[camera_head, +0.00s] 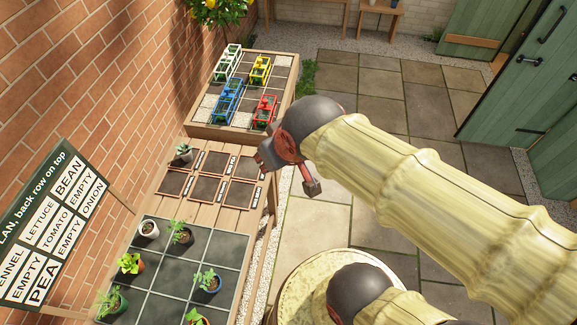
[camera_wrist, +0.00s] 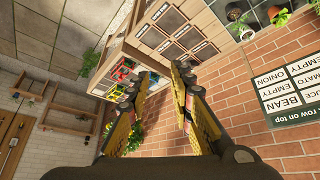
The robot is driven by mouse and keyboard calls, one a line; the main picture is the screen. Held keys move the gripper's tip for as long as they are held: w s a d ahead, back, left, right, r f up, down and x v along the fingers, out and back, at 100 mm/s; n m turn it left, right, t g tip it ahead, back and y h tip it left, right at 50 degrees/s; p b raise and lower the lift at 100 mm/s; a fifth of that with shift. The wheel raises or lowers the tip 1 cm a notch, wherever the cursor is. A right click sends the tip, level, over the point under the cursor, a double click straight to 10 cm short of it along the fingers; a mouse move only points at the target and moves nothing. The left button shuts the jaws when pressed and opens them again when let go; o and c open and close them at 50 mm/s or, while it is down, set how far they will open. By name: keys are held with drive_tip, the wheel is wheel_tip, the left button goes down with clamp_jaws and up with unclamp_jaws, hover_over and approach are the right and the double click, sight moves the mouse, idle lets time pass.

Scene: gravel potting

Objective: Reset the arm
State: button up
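My gripper (camera_wrist: 161,73) shows in the wrist view with its two yellow-and-black fingers spread apart and nothing between them. In the head view my arm reaches in from the right, and its far end hangs in the air just right of the planting bench, over the paving. I cannot make out the fingers there. No object is in my gripper.
A dark grid mat (camera_head: 173,272) with several potted plants lies at the front. A raised bed (camera_head: 222,134) with white, yellow, blue and red crates stands behind. A plan sign (camera_head: 50,225) and brick wall (camera_head: 120,75) are at left. Paving (camera_head: 395,110) is clear towards the green door (camera_head: 535,75).

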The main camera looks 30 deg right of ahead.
drive_tip(key=s+r, duration=0.2)
drive_tip(key=s, duration=0.3)
drive_tip(key=shift+s+d+r+m+g, duration=0.15)
drive_tip(key=shift+s+d+m+g, duration=0.2)
drive_tip(key=shift+d+m, duration=0.1)
wheel_tip(320, 180, down, 10)
drive_tip(key=b, duration=1)
drive_tip(key=shift+f, duration=0.2)
